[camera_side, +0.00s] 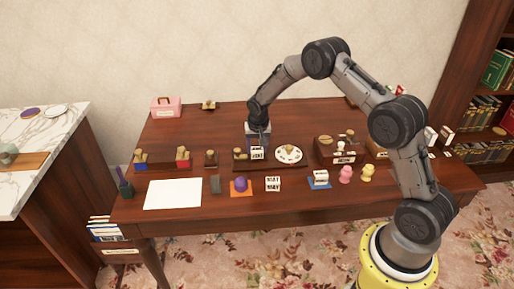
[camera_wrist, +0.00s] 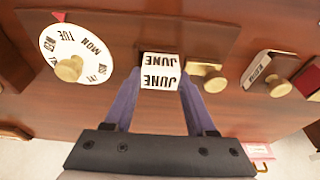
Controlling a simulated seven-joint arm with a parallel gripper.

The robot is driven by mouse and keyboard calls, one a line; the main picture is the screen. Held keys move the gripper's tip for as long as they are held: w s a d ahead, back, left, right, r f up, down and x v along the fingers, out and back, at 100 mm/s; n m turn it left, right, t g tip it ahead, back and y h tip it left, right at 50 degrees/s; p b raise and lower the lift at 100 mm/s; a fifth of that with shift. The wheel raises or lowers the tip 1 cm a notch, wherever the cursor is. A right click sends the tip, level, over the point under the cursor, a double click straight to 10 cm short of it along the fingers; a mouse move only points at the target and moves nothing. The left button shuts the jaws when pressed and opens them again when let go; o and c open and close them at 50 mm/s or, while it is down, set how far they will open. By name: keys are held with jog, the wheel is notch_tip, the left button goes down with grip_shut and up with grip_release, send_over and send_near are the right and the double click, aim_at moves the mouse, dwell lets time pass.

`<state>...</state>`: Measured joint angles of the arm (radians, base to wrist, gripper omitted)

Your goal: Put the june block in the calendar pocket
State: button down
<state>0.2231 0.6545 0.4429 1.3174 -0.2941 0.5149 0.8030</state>
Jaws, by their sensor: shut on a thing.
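The june block (camera_side: 258,153) is a white cube printed JUNE. It also shows in the wrist view (camera_wrist: 160,72), with JUNE upside down on two faces. My gripper (camera_side: 257,143) points down and is shut on the block; its two bluish fingers (camera_wrist: 160,88) flank it in the wrist view. The calendar (camera_side: 270,167) is a dark wooden piece with a round white weekday dial (camera_side: 289,154) to the right of the block. The block is at the calendar's left part. I cannot tell whether it touches the wood, and the pocket is not clearly visible.
A white MAY block (camera_side: 273,184) lies in front of the calendar. A purple-topped item on an orange mat (camera_side: 240,194) and a white block on a blue mat (camera_side: 320,178) stand nearby. A knobbed wooden box (camera_side: 340,157) is to the right. Paper (camera_side: 174,194) lies front left.

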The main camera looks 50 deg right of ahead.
jog(key=shift+f, duration=0.1)
jog(key=shift+c, duration=1.1)
grip_release()
